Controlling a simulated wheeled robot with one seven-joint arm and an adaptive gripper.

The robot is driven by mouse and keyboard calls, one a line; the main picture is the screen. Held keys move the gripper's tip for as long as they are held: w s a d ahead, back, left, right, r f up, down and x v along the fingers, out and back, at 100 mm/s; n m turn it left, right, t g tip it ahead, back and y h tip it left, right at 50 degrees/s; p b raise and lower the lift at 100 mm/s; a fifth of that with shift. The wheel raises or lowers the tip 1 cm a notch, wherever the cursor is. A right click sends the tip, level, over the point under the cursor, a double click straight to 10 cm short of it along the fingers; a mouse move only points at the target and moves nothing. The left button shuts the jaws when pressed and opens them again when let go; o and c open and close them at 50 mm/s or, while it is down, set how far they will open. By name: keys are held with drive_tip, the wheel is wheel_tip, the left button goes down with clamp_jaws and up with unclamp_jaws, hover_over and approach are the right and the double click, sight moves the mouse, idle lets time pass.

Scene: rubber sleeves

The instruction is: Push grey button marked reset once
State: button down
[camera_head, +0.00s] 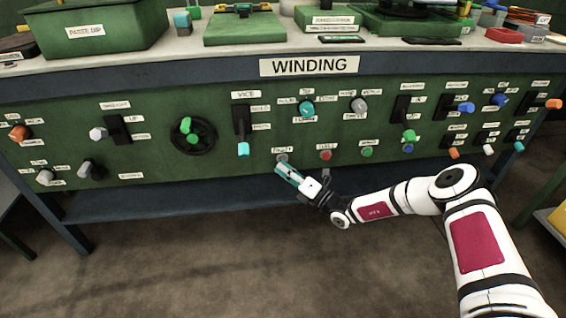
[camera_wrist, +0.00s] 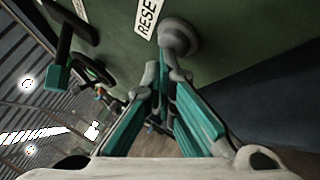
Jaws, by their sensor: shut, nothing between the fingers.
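The grey reset button (camera_wrist: 180,38) is a round knob on the green panel, beside a white label (camera_wrist: 147,17) whose visible letters read "RESE". In the head view the button (camera_head: 282,157) shows just above my fingertips, partly covered by them. My gripper (camera_head: 279,168) has teal fingers and points up-left at the panel. In the wrist view my gripper (camera_wrist: 165,76) is shut and empty, its grey tips just below the button. I cannot tell whether the tips touch it.
A red button (camera_head: 326,155) and a green button (camera_head: 367,152) sit to the right on the same panel. A lever with a cyan tip (camera_head: 243,149) hangs to the left, with a black handwheel (camera_head: 192,136) beyond. The floor in front is clear.

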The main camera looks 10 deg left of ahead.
idle(0.3)
drive_tip(key=shift+s+d+p, duration=0.25)
drive_tip(key=shift+s+p, duration=0.35)
drive_tip(key=shift+s, duration=0.15)
drive_tip(key=shift+s+d+p, duration=0.2)
drive_tip(key=shift+s+p, duration=0.35)
drive_tip(key=shift+s, duration=0.25)
drive_tip(key=shift+s+d+p, duration=0.25)
drive_tip(key=shift+s+p, duration=0.3)
drive_tip(key=shift+s, duration=0.25)
drive_tip(key=shift+s+d+p, duration=0.2)
drive_tip(key=shift+s+p, duration=0.35)
drive_tip(key=shift+s, duration=0.25)
